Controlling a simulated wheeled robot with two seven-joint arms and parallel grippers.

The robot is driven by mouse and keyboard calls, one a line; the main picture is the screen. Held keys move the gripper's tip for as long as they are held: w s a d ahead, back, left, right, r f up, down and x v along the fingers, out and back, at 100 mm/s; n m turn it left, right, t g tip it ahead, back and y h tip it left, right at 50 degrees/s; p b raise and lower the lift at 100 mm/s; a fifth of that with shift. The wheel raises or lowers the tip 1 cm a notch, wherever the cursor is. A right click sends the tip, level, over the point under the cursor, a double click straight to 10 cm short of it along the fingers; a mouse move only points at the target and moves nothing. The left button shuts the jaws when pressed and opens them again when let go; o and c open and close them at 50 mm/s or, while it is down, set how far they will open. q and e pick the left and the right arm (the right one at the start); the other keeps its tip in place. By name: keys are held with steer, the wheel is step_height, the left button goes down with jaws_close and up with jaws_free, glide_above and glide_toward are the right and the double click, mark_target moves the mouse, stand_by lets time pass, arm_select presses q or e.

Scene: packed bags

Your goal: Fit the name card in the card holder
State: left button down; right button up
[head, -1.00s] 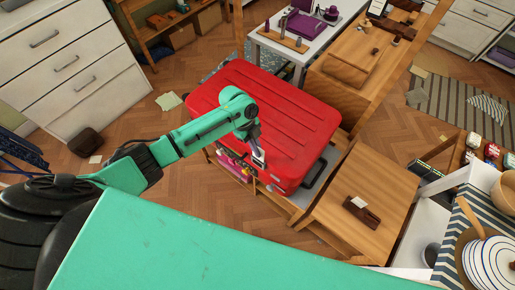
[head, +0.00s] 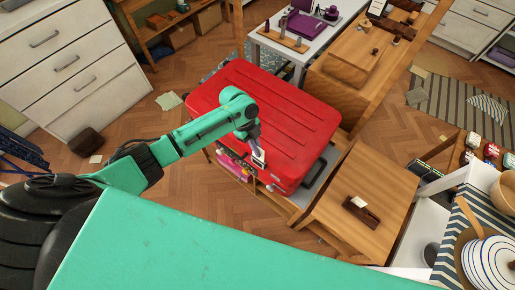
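A red suitcase (head: 290,115) lies flat in the middle of the head view, on a low wooden bench. My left gripper (head: 258,155) reaches over its lid and points down at its near edge. A small white piece with a grey middle shows at the fingertips. It is too small to tell whether it is the name card, the card holder or part of the gripper. A brown wooden holder (head: 366,214) with a white piece (head: 358,202) at its upper end lies on the wooden top at right. My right gripper is not in view.
The wooden cabinet top (head: 368,185) is mostly bare. A white table (head: 300,48) and a wooden bench (head: 360,65) stand behind the suitcase. White drawers (head: 75,65) are at upper left. Striped cloth and plates (head: 492,262) are at lower right. Floor left of the suitcase is mostly clear.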

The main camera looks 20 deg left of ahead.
mark_target(260, 160)
arm_select(q)
steer(key=shift+f+b, duration=1.5)
steer(key=shift+f, duration=0.3)
steer(key=c, duration=1)
jaws_free()
steer(key=shift+r, duration=0.1)
steer(key=b+v, duration=0.2)
steer(key=v, duration=1.2)
steer(key=shift+r, duration=0.25)
steer(key=shift+a, duration=0.1)
